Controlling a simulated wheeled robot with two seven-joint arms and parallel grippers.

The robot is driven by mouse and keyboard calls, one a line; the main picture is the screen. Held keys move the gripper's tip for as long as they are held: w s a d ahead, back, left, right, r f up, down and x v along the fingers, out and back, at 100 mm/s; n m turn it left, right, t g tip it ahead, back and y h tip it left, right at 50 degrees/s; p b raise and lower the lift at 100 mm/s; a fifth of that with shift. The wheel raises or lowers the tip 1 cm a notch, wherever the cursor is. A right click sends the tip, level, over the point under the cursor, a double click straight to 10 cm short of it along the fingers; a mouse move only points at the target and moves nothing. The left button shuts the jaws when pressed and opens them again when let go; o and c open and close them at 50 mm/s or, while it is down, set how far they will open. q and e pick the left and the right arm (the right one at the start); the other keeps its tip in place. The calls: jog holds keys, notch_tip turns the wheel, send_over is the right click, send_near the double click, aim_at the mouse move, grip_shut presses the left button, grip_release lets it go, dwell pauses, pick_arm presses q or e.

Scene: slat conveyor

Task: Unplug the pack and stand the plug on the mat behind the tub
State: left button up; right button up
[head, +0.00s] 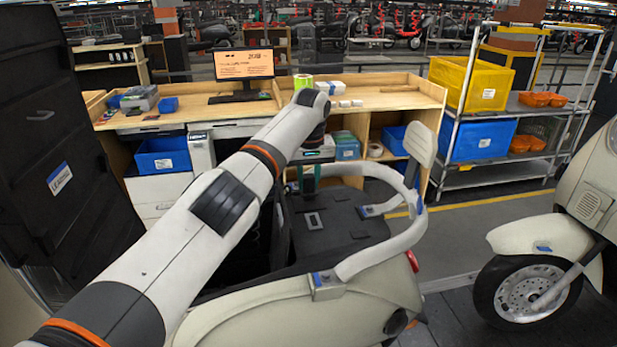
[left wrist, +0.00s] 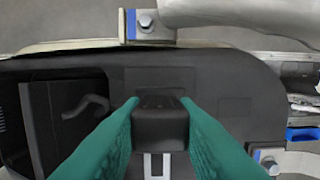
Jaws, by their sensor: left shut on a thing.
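My left gripper (head: 307,182) is over the black mat (head: 345,222) on the scooter's rear. Its teal fingers are shut on a black block-like plug (left wrist: 160,122), which also shows between the fingertips in the head view (head: 309,187). I cannot tell whether the plug's lower end touches the mat. The dark open tub (head: 262,243) is beside the mat, partly hidden by my arm. In the left wrist view, a grey curved piece (left wrist: 86,106) shows inside it; the pack is not clear. My right gripper is out of view.
A pale grab rail (head: 385,252) curves around the mat, with a backrest pad (head: 423,145) above it. A wooden workbench (head: 400,95) stands behind, and a shelf with a yellow crate (head: 471,84) is at the right. The mat's middle is clear.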

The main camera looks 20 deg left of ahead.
pick_arm(q)
jog(key=shift+f, duration=0.25)
jog(key=o, duration=1.1)
jog(key=shift+c, duration=0.2)
jog(key=shift+r+b, duration=0.35)
jog(key=shift+r, duration=0.2)
jog(key=r, duration=0.3)
jog(key=r+b, duration=0.1)
jog(key=r, duration=0.1)
jog(key=shift+s+d+r, duration=0.1)
jog(key=shift+s+d, duration=0.15)
jog(key=shift+s, duration=0.05)
jog(key=r, duration=0.2)
jog(key=r+p, duration=0.1)
jog(key=r, duration=0.2)
jog(key=shift+s+d+r+p, duration=0.1)
jog(key=shift+s+r+p, duration=0.2)
jog(key=shift+s, duration=0.05)
